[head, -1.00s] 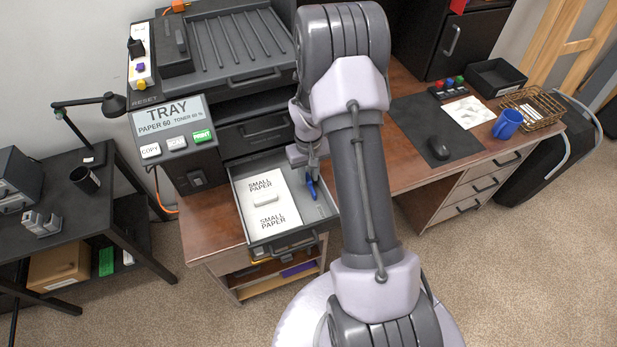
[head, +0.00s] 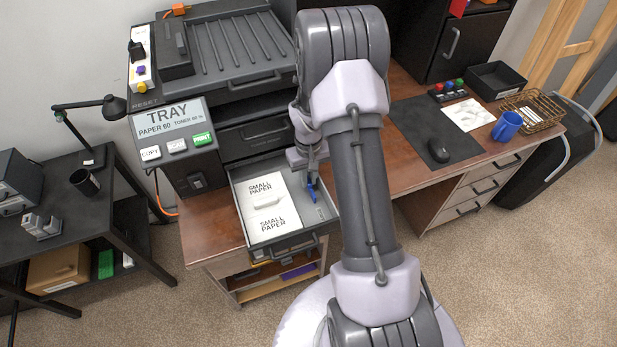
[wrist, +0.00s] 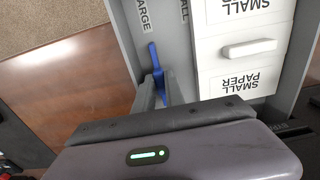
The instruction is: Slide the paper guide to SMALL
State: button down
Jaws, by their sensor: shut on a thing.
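The paper tray (head: 318,212) is a grey drawer pulled out of the printer. A white stack of small paper (head: 261,188) with a raised white bar lies in it. The blue paper guide (head: 312,190) stands in the tray, right of the stack; it also shows in the wrist view (wrist: 156,62). There it is below the LARGE label (wrist: 146,18), apart from the stack, with the partly cut-off SMALL label (wrist: 184,8) between that label and the stack. My gripper (wrist: 160,88) is shut on the guide's lower part; my arm hides part of it in the head view.
The printer's button panel (head: 172,128) stands left of the tray. The tray's front wall (head: 283,245) overhangs the wooden desk (head: 205,230). A black mat with a mouse (head: 438,150) and a blue mug (head: 507,125) lie to the right, clear of the tray.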

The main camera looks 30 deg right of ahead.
aim_at(294, 195)
dwell(0.9)
jog(key=a, duration=0.2)
jog(key=w+a, duration=0.1)
jog(key=a, duration=0.1)
jog(key=shift+a, duration=0.2)
jog(key=shift+d, duration=0.1)
jog(key=c, duration=1.7)
grip_release()
jog(key=shift+a, duration=0.25)
jog(key=shift+d, duration=0.1)
